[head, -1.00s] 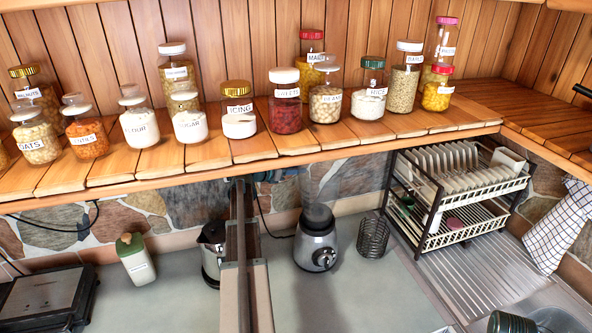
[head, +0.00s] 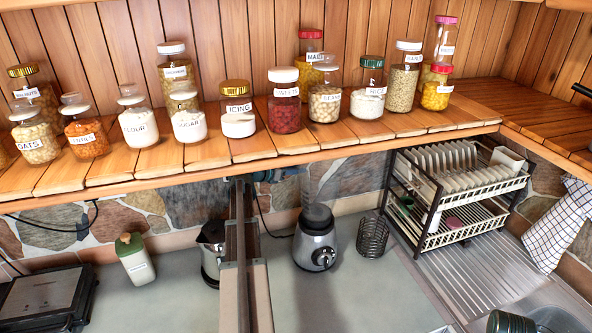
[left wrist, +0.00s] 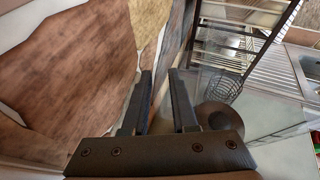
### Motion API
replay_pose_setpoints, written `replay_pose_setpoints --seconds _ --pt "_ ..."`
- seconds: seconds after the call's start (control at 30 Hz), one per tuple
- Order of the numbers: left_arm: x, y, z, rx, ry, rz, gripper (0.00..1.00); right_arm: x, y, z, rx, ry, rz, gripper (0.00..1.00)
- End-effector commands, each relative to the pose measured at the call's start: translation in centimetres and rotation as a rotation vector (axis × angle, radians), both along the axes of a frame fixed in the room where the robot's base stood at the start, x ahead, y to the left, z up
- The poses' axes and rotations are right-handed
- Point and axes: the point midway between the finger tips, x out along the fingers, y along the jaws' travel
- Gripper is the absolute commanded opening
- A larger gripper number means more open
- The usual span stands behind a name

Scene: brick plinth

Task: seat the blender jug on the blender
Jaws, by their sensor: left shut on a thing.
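The blender base (head: 316,240), silver with a dark knob, stands upright on the counter below the shelf. It also shows in the left wrist view (left wrist: 220,118), beyond the fingers. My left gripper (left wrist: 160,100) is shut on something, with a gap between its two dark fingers. The clear blender jug (left wrist: 205,85) is hard to make out; a faint see-through shape lies beside the right finger, above the base. My right gripper is in neither view.
A wooden shelf (head: 250,150) with several labelled jars overhangs the counter. A wire holder (head: 372,237) stands close right of the base, with a dish rack (head: 455,200) beyond. A metal kettle (head: 212,250) stands to the left. Counter in front of the base is clear.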

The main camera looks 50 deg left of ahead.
Motion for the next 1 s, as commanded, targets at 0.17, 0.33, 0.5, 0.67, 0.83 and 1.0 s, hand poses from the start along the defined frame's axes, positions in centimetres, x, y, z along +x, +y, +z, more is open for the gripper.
replay_pose_setpoints --seconds 0.17,0.33,0.5,0.67,0.83,1.0 --pt "0.0 0.0 -0.3 -0.004 -0.003 0.001 0.0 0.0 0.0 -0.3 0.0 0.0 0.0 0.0" --pt "0.0 0.0 -0.6 -0.004 -0.003 0.001 0.0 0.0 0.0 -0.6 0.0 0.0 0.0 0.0" --pt "0.0 0.0 -0.9 -0.004 -0.003 0.001 0.0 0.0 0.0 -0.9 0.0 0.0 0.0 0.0" --pt "0.0 0.0 -1.1 -0.004 -0.003 0.001 0.0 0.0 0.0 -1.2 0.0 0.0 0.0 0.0" --pt "0.0 0.0 -1.0 -0.003 -0.002 0.0 0.38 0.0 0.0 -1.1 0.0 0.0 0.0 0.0" --pt "-0.1 0.0 -1.1 0.003 0.002 0.0 0.38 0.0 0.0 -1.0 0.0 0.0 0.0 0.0"
